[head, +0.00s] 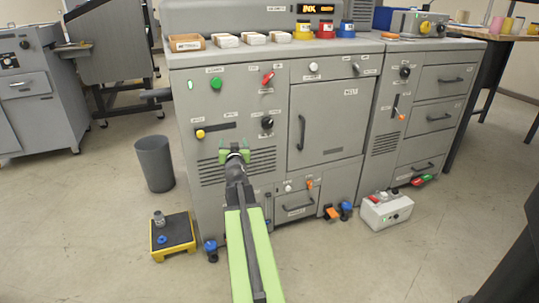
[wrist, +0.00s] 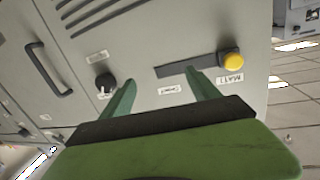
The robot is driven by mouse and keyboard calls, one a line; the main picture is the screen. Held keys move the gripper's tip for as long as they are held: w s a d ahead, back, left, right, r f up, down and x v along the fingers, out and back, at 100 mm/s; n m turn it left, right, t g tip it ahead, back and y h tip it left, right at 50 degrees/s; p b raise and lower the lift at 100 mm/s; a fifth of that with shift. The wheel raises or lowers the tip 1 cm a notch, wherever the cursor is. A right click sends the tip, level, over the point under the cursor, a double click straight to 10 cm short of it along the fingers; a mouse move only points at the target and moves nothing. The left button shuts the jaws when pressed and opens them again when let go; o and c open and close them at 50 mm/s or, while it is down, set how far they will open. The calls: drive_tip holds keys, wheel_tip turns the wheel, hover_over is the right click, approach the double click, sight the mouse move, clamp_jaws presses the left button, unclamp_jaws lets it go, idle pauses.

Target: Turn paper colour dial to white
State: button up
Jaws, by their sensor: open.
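A black round dial (head: 267,122) with a light mark sits on the front of the grey machine, up and to the right of my gripper in the head view. In the wrist view the black dial (wrist: 105,82) is just beyond and left of the left fingertip, and the panel looks turned over. Its label is too small to read, so I cannot tell if it is the paper colour dial. Another black dial (head: 404,72) is on the right-hand cabinet. My gripper (head: 234,146) is open and empty in front of the panel; its green fingers (wrist: 160,90) appear apart from the dial.
A slider with a yellow knob (head: 200,134) is left of the dial; the wrist view also shows the knob (wrist: 230,60). A door handle (head: 301,132) stands out on the right. A bin (head: 155,163), a yellow-edged platform (head: 174,237) and a white box (head: 386,210) are on the floor.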

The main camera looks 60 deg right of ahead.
drive_tip(key=s+d+f+t+h+b, duration=0.25)
drive_tip(key=s+d+f+b, duration=0.25)
drive_tip(key=s+d+b, duration=0.3)
drive_tip(key=n+t+y+b, duration=0.2)
drive_tip(key=n+t+b, duration=0.1)
drive_tip(key=t+b, duration=0.1)
approach(268, 124)
drive_tip(key=p+x, duration=0.6)
drive_tip(key=x, duration=0.2)
drive_tip(key=shift+d+r, duration=0.15)
drive_tip(key=shift+d, duration=0.05)
drive_tip(key=shift+w+d+r, duration=0.1)
drive_tip(key=shift+w+d, duration=0.15)
drive_tip(key=shift+w, duration=0.2)
